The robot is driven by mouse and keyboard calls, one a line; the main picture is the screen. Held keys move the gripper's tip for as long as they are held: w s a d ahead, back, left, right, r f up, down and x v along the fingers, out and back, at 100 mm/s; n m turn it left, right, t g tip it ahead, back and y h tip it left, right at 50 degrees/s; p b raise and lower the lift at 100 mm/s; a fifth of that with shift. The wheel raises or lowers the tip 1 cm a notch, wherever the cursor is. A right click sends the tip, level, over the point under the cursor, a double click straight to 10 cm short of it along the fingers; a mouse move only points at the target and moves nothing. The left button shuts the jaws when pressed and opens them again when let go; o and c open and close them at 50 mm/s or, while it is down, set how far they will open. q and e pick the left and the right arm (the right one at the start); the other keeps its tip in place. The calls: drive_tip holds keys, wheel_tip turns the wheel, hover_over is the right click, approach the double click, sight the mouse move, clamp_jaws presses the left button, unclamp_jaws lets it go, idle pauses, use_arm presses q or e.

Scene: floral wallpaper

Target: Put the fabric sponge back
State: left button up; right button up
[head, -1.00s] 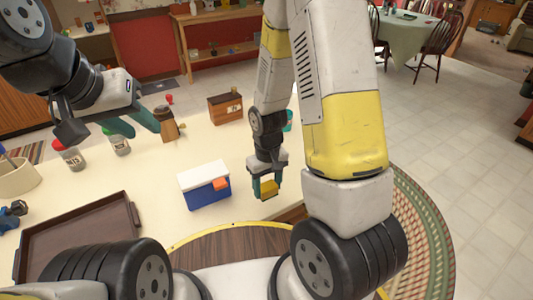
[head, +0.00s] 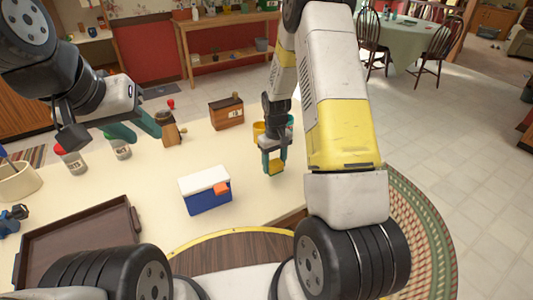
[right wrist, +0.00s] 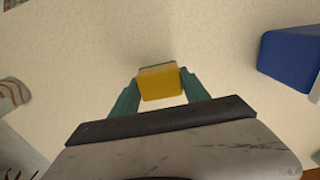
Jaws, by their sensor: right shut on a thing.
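The fabric sponge (head: 276,168) is a small yellow block. My right gripper (head: 274,163) is shut on it near the table's right side. In the right wrist view the sponge (right wrist: 160,84) sits between the two teal fingertips, with cream tabletop below it; I cannot tell how high it is held. My left gripper (head: 134,128) hangs over the far left of the table, its teal fingers spread and nothing seen between them.
A blue box with a white lid (head: 205,189) stands left of the sponge. A yellow cup (head: 259,130) is behind the right gripper. A wooden box (head: 226,113), a grinder (head: 170,130), jars (head: 72,160) and a brown tray (head: 80,240) stand around. The middle-left tabletop is clear.

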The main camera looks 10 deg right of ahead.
drive_tip(key=shift+f, duration=1.3)
drive_tip(key=shift+f, duration=0.15)
drive_tip(key=o, duration=1.3)
